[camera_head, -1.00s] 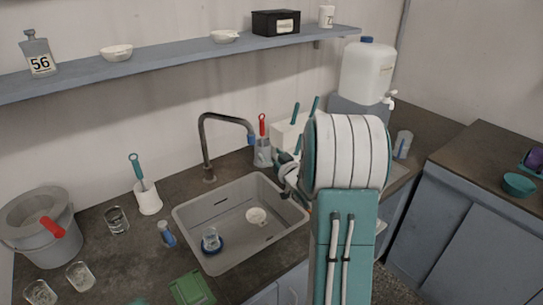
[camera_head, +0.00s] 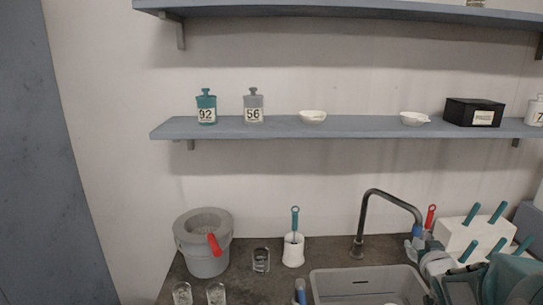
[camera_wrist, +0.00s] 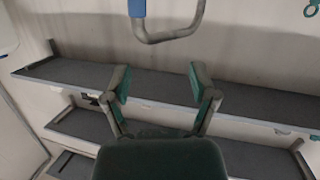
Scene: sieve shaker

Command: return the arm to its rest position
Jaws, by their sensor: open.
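My gripper (camera_wrist: 160,84) is open in the wrist view, with its two green-padded fingers spread apart and nothing between them. Part of my arm shows at the lower right edge of the head view, in front of the right side of the sink (camera_head: 330,275). The curved dark faucet (camera_head: 366,215) rises behind the sink with a blue tip. It also shows at the top of the wrist view (camera_wrist: 172,36), beyond the fingertips. Most of my arm is outside the head view.
A grey bucket (camera_head: 205,262) with a red handle, a glass (camera_head: 261,260) and a brush holder (camera_head: 293,252) stand left of the sink. A white block (camera_head: 462,235) with teal handles stands at right, near my arm. A wall shelf (camera_head: 350,127) carries bottles, bowls and a black box (camera_head: 473,112).

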